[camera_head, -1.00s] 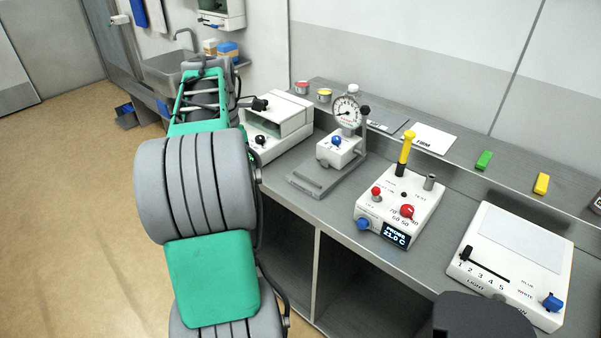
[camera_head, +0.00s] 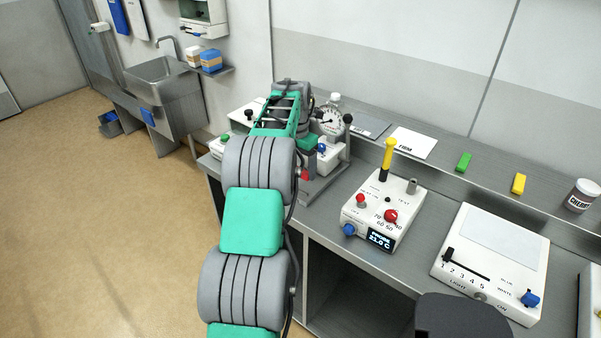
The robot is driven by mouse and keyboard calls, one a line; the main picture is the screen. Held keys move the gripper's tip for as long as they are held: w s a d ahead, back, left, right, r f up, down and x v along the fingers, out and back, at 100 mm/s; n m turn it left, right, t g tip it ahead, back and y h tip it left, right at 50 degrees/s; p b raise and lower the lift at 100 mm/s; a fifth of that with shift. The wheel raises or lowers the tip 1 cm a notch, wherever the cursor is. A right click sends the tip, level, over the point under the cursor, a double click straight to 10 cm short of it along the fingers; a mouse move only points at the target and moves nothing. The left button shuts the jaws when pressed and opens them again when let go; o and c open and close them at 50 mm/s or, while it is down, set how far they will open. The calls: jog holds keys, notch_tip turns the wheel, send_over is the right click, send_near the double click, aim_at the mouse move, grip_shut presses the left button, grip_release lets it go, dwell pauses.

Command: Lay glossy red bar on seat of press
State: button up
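The press (camera_head: 335,155) stands on the bench with a round dial gauge, a blue knob and a flat grey base. A small red piece (camera_head: 305,174) shows low beside the press, just right of my arm. It may be the glossy red bar, but most of it is hidden. My gripper (camera_head: 307,164) is at the press's left side, largely hidden behind my own arm. Its fingers cannot be made out, nor can I tell whether they hold the red piece or whether that piece touches the seat.
A white probe box (camera_head: 383,212) with a yellow-handled probe stands right of the press. A white light box (camera_head: 490,262) is farther right. A green bar (camera_head: 463,162), a yellow bar (camera_head: 519,184) and a jar (camera_head: 582,195) are on the back ledge. A sink (camera_head: 165,80) is far left.

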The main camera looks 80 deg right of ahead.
aim_at(300, 169)
jog(key=shift+s+d+f+p, duration=0.15)
jog(key=shift+f+p, duration=0.25)
jog(key=shift+f, duration=1.6)
jog(key=o, duration=1.5)
jog(key=r, duration=1.2)
jog(key=shift+w+a+r, duration=0.2)
jog(key=shift+w+a, duration=0.05)
jog(key=shift+a, duration=0.1)
jog(key=w+a+r+m+h, duration=0.1)
jog(key=w+a+r+m, duration=0.15)
jog(key=w+a, duration=0.6)
jog(key=w+a+r+m, duration=0.1)
jog(key=w+a+r, duration=0.2)
jog(key=w+a, duration=0.55)
jog(key=w+a+m+t, duration=0.25)
jog(key=w+a, duration=0.75)
jog(key=a, duration=0.6)
jog(key=s+a+f+m, duration=0.2)
jog(key=a, duration=0.7)
jog(key=s+a+f+m+t+y, duration=0.1)
jog(key=s+a+f+m, duration=0.1)
jog(key=a, duration=0.8)
jog(key=s+a+f+m+t, duration=0.1)
jog(key=s+a+f+m, duration=0.1)
jog(key=a, duration=0.7)
jog(key=shift+a+f+m+y, duration=0.2)
jog(key=shift+f+m+y, duration=0.2)
jog(key=shift+m, duration=0.2)
